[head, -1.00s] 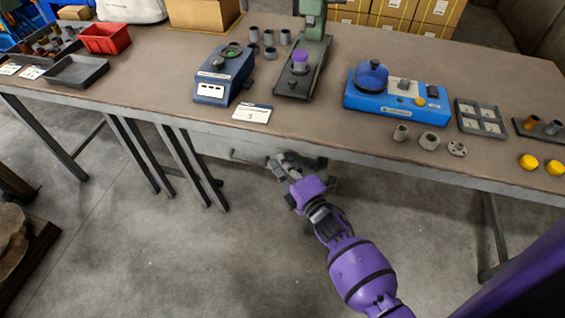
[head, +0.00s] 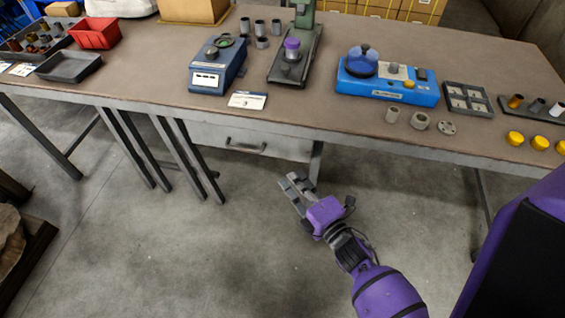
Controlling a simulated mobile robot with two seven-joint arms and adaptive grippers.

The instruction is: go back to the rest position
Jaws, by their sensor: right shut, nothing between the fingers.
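My right gripper (head: 293,184) is shut and empty. It hangs in front of the workbench (head: 170,92), below the level of its top, over bare floor. Its purple wrist and arm come in from the lower right. The gripper is apart from the bench and its drawer (head: 250,146), which looks closed. My left gripper does not show in the head view.
On the bench stand a dark blue scale (head: 216,66), a green press (head: 296,55), a blue device with a domed top (head: 388,84), and a red bin (head: 95,33). Small metal parts and yellow caps (head: 515,138) lie near the front edge. The concrete floor (head: 190,250) before the bench is clear.

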